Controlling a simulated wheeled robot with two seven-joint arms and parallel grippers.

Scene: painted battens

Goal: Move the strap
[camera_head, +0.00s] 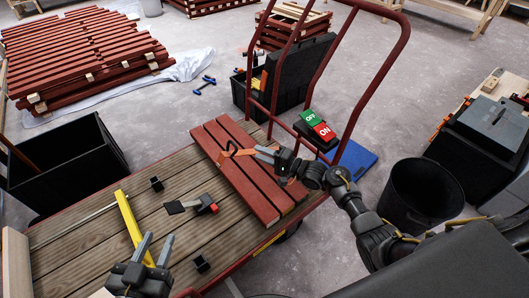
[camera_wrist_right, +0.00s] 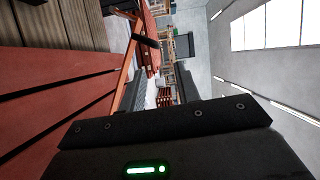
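The orange strap (camera_head: 228,154) shows as a thin bent band over the red battens (camera_head: 243,180) on the cart deck. Its right end is by the fingertips of my right gripper (camera_head: 264,154). In the right wrist view the strap (camera_wrist_right: 122,78) runs along the left side, beside the left finger. The right gripper's fingers (camera_wrist_right: 158,92) stand apart with background between them. I cannot tell whether one touches the strap.
On the deck (camera_head: 75,240) lie a yellow bar (camera_head: 131,228), a black-and-red tool (camera_head: 193,206) and small black blocks. The cart's red handle (camera_head: 385,70) rises behind. A black bin (camera_head: 420,192) stands to the right, a black crate (camera_head: 65,165) to the left.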

